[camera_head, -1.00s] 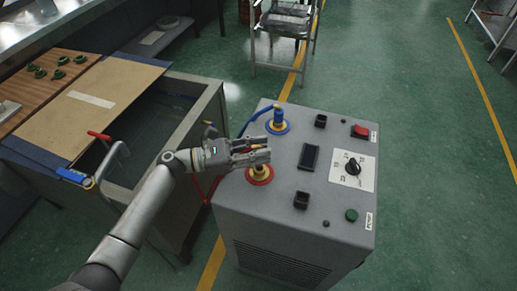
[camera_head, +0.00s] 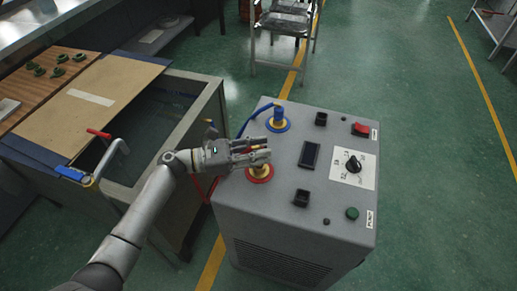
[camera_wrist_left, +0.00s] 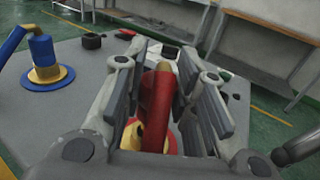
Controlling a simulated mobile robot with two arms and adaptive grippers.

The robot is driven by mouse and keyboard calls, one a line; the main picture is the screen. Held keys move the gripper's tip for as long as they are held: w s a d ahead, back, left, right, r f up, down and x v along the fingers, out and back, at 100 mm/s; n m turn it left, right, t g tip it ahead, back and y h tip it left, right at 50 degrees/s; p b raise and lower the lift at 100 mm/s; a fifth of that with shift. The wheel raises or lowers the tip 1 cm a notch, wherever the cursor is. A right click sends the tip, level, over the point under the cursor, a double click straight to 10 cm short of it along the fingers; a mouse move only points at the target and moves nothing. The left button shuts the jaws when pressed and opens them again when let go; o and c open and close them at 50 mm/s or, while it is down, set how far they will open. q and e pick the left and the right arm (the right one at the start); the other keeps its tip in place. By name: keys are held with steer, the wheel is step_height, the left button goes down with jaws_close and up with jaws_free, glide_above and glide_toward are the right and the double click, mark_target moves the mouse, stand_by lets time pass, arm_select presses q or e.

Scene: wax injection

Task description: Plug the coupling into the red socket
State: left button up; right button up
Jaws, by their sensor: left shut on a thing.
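The red socket (camera_head: 260,179) is a red ring with a yellow centre on top of the grey machine, near its left edge. My left gripper (camera_head: 262,155) is directly above it in the head view. In the left wrist view, its fingers are closed around the red coupling (camera_wrist_left: 158,105), which stands nearly upright between the finger pads. Yellow and red parts of the socket (camera_wrist_left: 130,135) show just below the coupling. The fingers hide the joint, so I cannot tell whether the coupling is seated. My right gripper is out of view.
A blue plug with a blue hose stands in the blue socket (camera_head: 278,124) behind the red one. The machine top (camera_head: 285,190) also carries a dial (camera_head: 353,166), a red switch (camera_head: 361,129) and a green button (camera_head: 351,213).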

arm_select(q)
steer(key=shift+f+b, duration=0.9)
steer(key=shift+f, duration=0.4)
steer(key=o, duration=1.1)
steer(key=v, duration=1.2)
